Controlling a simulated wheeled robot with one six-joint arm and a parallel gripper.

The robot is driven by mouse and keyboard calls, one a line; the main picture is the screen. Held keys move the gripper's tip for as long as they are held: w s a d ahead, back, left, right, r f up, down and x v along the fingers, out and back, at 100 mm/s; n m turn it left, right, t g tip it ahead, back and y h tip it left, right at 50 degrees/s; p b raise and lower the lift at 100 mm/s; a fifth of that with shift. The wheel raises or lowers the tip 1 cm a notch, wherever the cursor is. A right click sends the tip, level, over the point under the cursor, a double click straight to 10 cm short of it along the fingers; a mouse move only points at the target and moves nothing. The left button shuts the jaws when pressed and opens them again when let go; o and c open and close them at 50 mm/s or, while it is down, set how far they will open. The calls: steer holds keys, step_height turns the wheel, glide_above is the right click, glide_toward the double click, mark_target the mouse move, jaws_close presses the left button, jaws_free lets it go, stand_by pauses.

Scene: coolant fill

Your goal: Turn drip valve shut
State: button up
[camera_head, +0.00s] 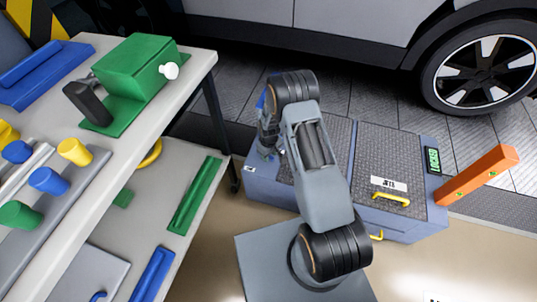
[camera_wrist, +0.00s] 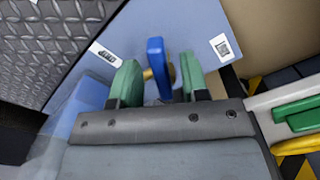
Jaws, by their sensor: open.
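The drip valve shows in the wrist view as a blue lever (camera_wrist: 156,66) with a brass-coloured part behind it, on the blue-grey side wall of a box (camera_wrist: 190,20). My gripper (camera_wrist: 160,78) is open, with one green fingertip on each side of the lever. The lever stands between the fingers, and I cannot tell whether either finger touches it. In the head view my gripper (camera_head: 267,135) is at the left end of the box (camera_head: 262,184), mostly hidden by my wrist. I cannot make out the lever there.
The box has treadplate lids (camera_head: 387,150), a yellow handle (camera_head: 391,199) and a green display (camera_head: 432,160). An orange bar (camera_head: 478,176) juts out at its right. A workbench (camera_head: 190,75) with a green machine (camera_head: 133,68) stands left. A translucent blue shape (camera_wrist: 75,125) shows beside my gripper.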

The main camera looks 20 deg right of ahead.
jaws_close()
steer(key=shift+a+m, duration=0.1)
steer(key=shift+m, duration=0.2)
steer(key=shift+s+a+m, duration=0.1)
steer(key=shift+a+m, duration=0.2)
steer(key=shift+m, duration=0.7)
steer(key=m, duration=0.1)
steer(key=a+m, duration=0.1)
steer(key=m, duration=0.1)
steer(key=shift+m+b, duration=0.3)
steer(key=shift+b, duration=0.05)
steer(key=m, duration=0.1)
steer(key=a+m, duration=0.1)
steer(key=m, duration=0.3)
steer(key=shift+w+a+b, duration=0.25)
steer(key=shift+a+b, duration=0.05)
steer(key=shift+a, duration=0.05)
steer(key=shift+m, duration=0.5)
jaws_free()
steer(key=shift+r, duration=0.1)
